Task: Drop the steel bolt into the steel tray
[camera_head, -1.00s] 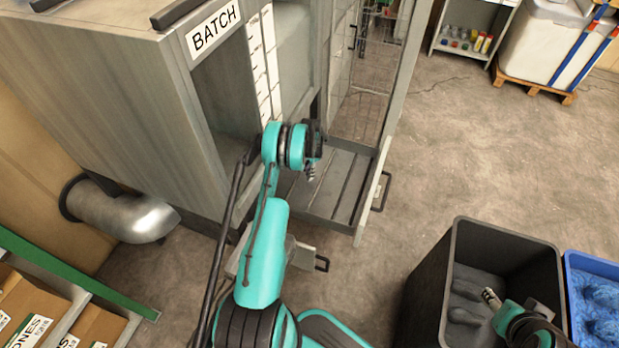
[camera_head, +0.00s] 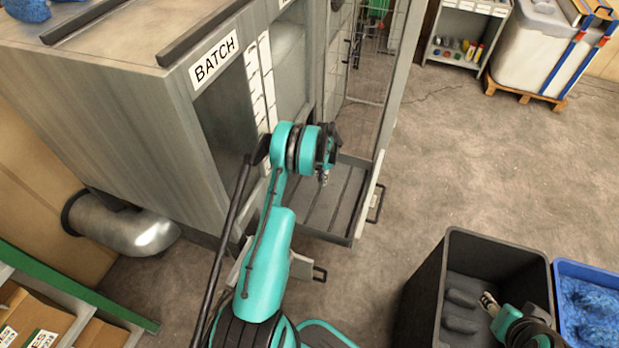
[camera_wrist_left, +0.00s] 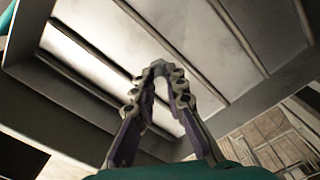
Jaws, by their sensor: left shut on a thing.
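The steel tray (camera_head: 317,207), grey with long ribs across its floor, sits low at the open front of the machine. Its ribbed floor (camera_wrist_left: 200,95) also fills most of the left wrist view. My left gripper (camera_head: 323,180) points down above the tray. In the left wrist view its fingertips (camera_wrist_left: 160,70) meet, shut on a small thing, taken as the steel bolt. The bolt is hidden by the fingertips and cannot be made out clearly. My right gripper (camera_head: 487,300) is over the dark bin at the lower right; its jaw opening is too small to tell.
The grey machine labelled BATCH (camera_head: 215,58) stands left of the tray, with a mesh door frame (camera_head: 375,60) behind it. The dark bin (camera_head: 425,285) holds dark lumps, beside a blue crate (camera_head: 580,268). Open concrete floor lies between tray and bin.

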